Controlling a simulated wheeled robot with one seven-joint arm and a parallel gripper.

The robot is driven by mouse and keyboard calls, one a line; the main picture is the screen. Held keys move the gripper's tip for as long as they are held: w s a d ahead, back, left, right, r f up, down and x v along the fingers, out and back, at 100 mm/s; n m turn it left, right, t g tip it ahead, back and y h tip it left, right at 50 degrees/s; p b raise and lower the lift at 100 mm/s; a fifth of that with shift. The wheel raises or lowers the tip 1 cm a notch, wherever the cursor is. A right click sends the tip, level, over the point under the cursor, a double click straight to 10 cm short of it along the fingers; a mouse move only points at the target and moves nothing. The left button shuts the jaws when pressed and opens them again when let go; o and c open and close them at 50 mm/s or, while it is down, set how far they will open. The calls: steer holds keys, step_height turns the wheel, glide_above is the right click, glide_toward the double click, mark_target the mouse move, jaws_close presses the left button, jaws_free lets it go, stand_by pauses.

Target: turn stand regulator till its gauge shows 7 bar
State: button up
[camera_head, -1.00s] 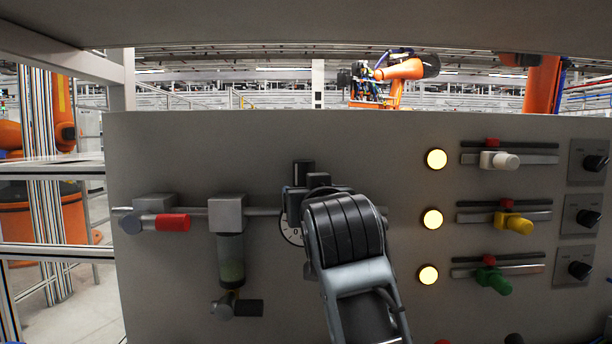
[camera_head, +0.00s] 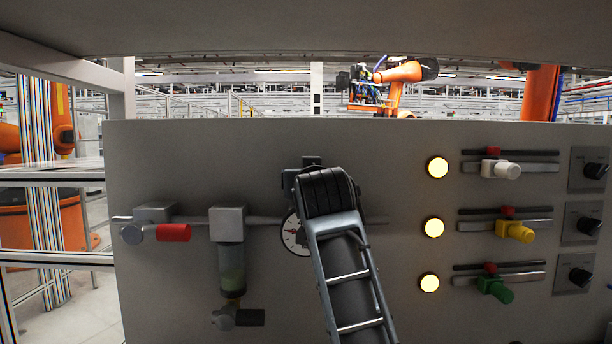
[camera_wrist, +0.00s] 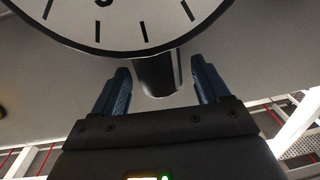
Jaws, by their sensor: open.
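The stand regulator's round white gauge (camera_head: 292,233) shows on the panel in the head view. My arm covers its right part, and I cannot read its value. A dark block, part of the regulator (camera_head: 311,162), shows above my wrist. A dark cylindrical knob (camera_wrist: 157,76) is below the dial rim. My gripper (camera_wrist: 163,84) is open, its blue fingers on either side of the knob with gaps visible. The fingers are hidden in the head view.
A pipe runs across the grey panel (camera_head: 140,280). Left of the regulator are a red-handled valve (camera_head: 172,232) and a filter bowl (camera_head: 231,266) with a black-handled drain. To the right are lit lamps (camera_head: 434,227), coloured-handle sliders (camera_head: 512,231) and black knobs (camera_head: 588,222). A beam crosses overhead.

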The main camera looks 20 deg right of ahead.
steer(key=shift+c, duration=0.4)
steer(key=c, duration=1)
steer(key=shift+o, duration=0.2)
steer(key=shift+a+f+h, duration=0.1)
steer(key=shift+h, duration=0.2)
steer(key=shift+a+m+g+h+b, duration=0.15)
steer(key=shift+m+g+h+b, duration=0.15)
steer(key=shift+m+h+b, duration=0.45)
steer(key=m+g+h+b, duration=0.1)
steer(key=h, duration=0.1)
steer(key=m+g+h+b, duration=0.1)
steer(key=m+h+b, duration=0.1)
steer(key=shift+w+a+f, duration=0.15)
steer(key=shift+w+a+r+m+g+h+b, duration=0.1)
steer(key=shift+m+g+h+b, duration=0.6)
steer(key=shift+m+g+h, duration=0.55)
steer(key=shift+w+r+m+g+h+b, duration=0.1)
steer(key=shift+m+g+h+b, duration=0.6)
steer(key=shift+m+g+h, duration=0.5)
steer(key=shift+g, duration=0.45)
